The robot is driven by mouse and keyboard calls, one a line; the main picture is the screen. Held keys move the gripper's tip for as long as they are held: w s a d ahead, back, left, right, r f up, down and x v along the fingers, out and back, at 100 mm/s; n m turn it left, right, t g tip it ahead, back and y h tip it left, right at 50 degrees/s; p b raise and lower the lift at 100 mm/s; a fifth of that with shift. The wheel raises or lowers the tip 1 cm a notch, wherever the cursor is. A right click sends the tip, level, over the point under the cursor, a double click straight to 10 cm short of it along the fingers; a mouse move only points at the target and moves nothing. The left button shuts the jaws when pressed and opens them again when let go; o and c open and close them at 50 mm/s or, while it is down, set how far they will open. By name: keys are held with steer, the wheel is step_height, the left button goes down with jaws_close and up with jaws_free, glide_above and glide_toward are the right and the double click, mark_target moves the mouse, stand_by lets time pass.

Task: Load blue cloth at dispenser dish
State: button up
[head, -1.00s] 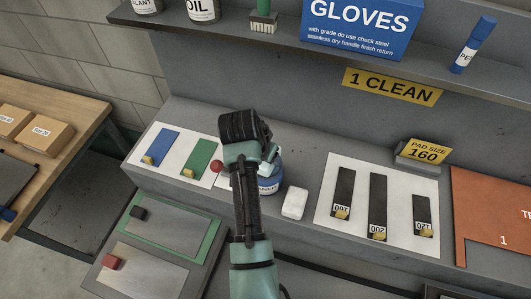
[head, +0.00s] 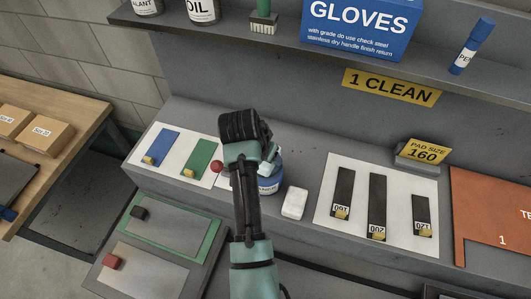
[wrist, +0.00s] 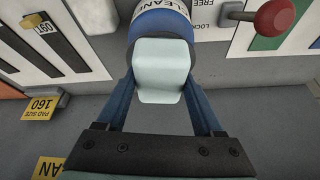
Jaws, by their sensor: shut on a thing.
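My gripper (wrist: 160,76) is shut on a pale blue cloth (wrist: 162,86), a pad-like block between its two blue fingers in the wrist view. The dispenser dish (wrist: 150,22), round and blue with a white label, lies just beyond the cloth, whose far end overlaps it in this view. I cannot tell whether they touch. In the head view the dish (head: 270,184) stands on the grey bench, partly hidden behind my arm. My gripper (head: 266,156) is above it, and its fingers are mostly hidden.
A white block (head: 294,203) lies right of the dish. A red knob (head: 217,166) stands left of it, beside a white panel with blue and green strips (head: 200,157). A panel with black strips (head: 377,205) lies to the right. A shelf (head: 240,32) overhangs the back.

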steer(key=shift+r+p, duration=2.9)
steer(key=shift+r, duration=0.5)
steer(key=shift+f, duration=0.1)
